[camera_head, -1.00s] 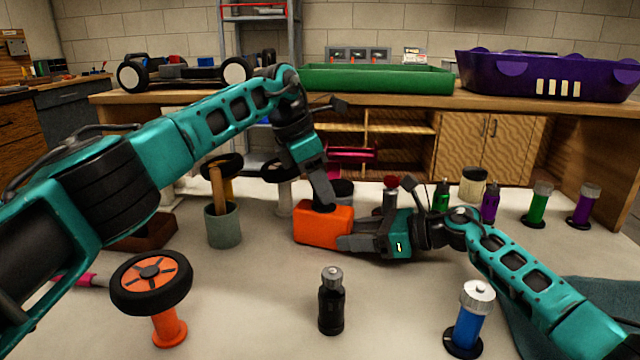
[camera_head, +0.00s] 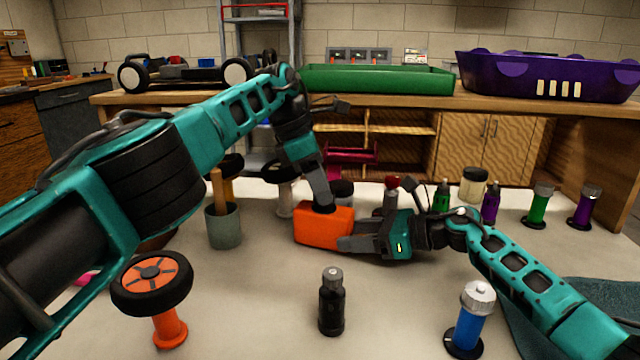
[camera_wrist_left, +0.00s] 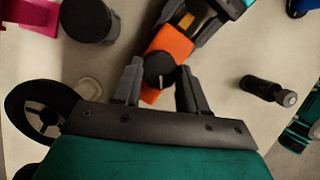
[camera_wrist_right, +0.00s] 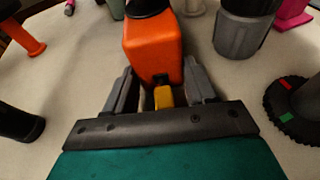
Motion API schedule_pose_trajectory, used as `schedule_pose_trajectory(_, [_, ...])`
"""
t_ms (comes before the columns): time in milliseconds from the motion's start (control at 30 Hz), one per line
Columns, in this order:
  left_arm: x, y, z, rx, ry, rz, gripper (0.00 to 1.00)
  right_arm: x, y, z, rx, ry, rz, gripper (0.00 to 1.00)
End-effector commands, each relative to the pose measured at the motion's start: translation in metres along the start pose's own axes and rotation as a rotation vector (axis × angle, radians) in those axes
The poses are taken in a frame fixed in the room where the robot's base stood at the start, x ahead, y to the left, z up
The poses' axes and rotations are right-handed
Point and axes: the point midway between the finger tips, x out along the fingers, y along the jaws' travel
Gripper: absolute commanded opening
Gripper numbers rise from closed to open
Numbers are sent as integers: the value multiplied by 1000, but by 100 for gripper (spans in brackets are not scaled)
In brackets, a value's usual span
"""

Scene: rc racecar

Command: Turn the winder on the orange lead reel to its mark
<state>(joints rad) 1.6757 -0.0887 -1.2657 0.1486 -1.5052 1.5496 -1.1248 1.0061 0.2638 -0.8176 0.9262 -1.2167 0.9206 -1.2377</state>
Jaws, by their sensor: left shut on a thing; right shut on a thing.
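The orange lead reel (camera_head: 335,226) stands on the table as a box-like orange body. It also shows in the right wrist view (camera_wrist_right: 153,48) with a yellow tab (camera_wrist_right: 163,96) at its near end. The black round winder (camera_wrist_left: 158,71) is on its top. My left gripper (camera_head: 322,203) comes down from above and is shut on the winder, a fingertip on each side. I cannot make out the mark on the reel clearly.
A black bottle (camera_head: 332,302) stands in front of the reel. An orange-footed wheel stand (camera_head: 168,328) is front left, a blue shock (camera_head: 468,325) front right. A grey-green cup (camera_head: 222,228) stands to the left. Several bottles and shocks stand behind right.

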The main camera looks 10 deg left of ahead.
Motion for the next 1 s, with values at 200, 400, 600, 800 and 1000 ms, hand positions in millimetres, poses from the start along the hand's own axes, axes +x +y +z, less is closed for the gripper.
schedule_pose_trajectory(200, [0, -2, 2, 2, -2, -6, 49, -1, -2, 0, 4, -2, -7, 29])
schedule_pose_trajectory(400, [0, -1, 1, 1, -2, -4, 68, -1, -1, 0, 3, -1, -5, 29])
schedule_pose_trajectory(600, [0, -1, 1, 0, -1, -3, 69, 0, -1, 0, 2, -2, -3, 29])
schedule_pose_trajectory(800, [-12, 0, 1, -1, -2, 0, 69, 0, -1, 1, 1, -2, -3, 29])
schedule_pose_trajectory(1000, [-32, 1, -5, 1, -3, -4, 69, 0, -1, 1, 1, -2, -3, 29])
